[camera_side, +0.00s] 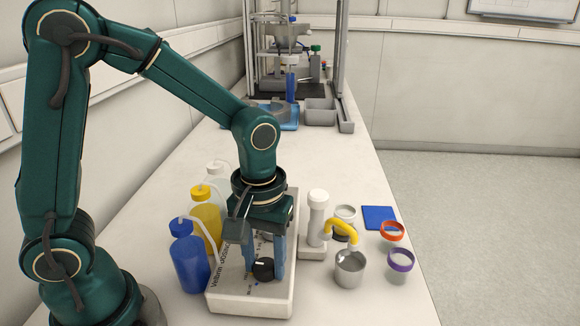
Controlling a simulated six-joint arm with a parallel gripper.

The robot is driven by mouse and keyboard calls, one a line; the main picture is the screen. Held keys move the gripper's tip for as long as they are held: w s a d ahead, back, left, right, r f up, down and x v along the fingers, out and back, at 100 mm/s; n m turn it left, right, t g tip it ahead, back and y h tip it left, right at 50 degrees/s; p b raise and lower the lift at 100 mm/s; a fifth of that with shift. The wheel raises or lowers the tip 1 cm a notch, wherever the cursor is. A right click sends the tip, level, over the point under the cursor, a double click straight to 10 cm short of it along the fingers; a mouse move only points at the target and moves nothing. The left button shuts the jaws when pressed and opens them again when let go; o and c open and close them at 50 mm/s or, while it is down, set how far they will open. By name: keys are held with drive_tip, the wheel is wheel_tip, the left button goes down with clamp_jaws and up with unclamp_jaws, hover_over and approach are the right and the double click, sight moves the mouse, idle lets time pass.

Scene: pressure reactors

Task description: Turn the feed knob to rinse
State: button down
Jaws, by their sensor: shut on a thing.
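The feed knob (263,268) is a small black round knob on top of a white box-shaped unit (250,299) at the front of the bench. My gripper (264,275) points straight down over the unit. Its two blue-grey fingers stand on either side of the knob and are shut on it. Printed marks lie around the knob, too small to read, so I cannot tell which setting it points to. My gripper and wrist hide the rear part of the unit's top.
Blue (190,262), yellow (206,226) and white (217,178) wash bottles stand close on the left.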

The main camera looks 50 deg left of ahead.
sight(264, 264)
drive_tip(key=m, duration=0.5)
drive_tip(key=shift+m, duration=0.4)
drive_tip(key=m, duration=0.5)
drive_tip(key=shift+r, duration=0.1)
idle(0.3)
drive_tip(key=shift+c, duration=1.8)
unclamp_jaws()
drive_tip(key=shift+r, duration=2.55)
